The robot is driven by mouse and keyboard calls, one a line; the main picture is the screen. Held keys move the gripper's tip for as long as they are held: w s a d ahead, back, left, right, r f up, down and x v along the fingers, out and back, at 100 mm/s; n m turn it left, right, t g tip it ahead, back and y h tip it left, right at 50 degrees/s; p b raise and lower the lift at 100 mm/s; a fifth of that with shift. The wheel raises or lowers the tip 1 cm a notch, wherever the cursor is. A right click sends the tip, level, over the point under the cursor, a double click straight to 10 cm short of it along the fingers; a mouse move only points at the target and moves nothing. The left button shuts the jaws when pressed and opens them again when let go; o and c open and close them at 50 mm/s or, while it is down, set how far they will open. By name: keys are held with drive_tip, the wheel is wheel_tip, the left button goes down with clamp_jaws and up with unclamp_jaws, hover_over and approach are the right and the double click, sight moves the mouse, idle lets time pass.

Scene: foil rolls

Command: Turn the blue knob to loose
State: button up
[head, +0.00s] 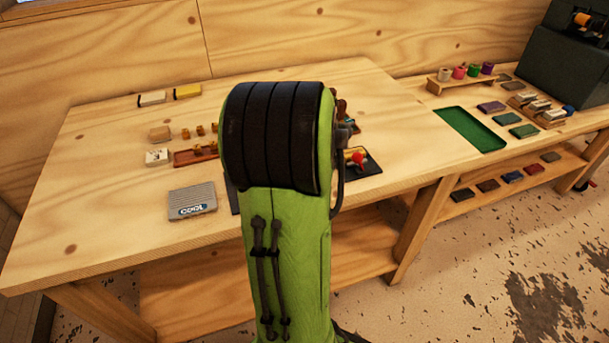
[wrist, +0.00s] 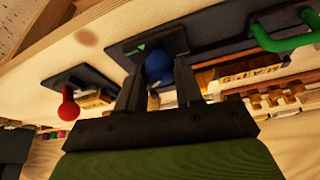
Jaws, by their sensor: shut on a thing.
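The blue knob (wrist: 158,68) shows in the wrist view between the two fingers of my gripper (wrist: 158,78). The fingers are shut on it from both sides, and they hide part of it. The knob stands on a dark plate (wrist: 120,52) with a small green mark near it. I cannot read any setting on the plate. In the head view my green arm hides the knob and my gripper.
A red knob (wrist: 68,106) on another dark plate is on the left in the wrist view. A green handle (wrist: 290,32) is at upper right. In the head view, a grey box marked COOL (head: 192,201) lies left of my arm, and a green tray (head: 469,129) lies at right.

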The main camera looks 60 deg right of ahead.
drive_tip(key=n, duration=0.2)
drive_tip(key=n+t+y, duration=0.1)
drive_tip(key=n, duration=0.2)
drive_tip(key=shift+s+d+n+y, duration=0.15)
drive_tip(key=shift+d+n+y, duration=0.05)
drive_tip(key=shift+n+y, duration=0.1)
drive_tip(key=n+y, duration=0.1)
drive_tip(key=n, duration=0.1)
drive_tip(key=n+y, duration=0.1)
drive_tip(key=n, duration=0.2)
drive_tip(key=shift+d+n+t+p, duration=0.1)
drive_tip(key=shift+n+t+p, duration=0.2)
drive_tip(key=shift+t, duration=0.1)
drive_tip(key=o, duration=1)
drive_tip(key=p+v, duration=0.7)
drive_tip(key=v, duration=0.8)
drive_tip(key=shift+s+d+r, duration=0.15)
drive_tip(key=shift+s+r, duration=0.1)
drive_tip(key=shift+r, duration=0.1)
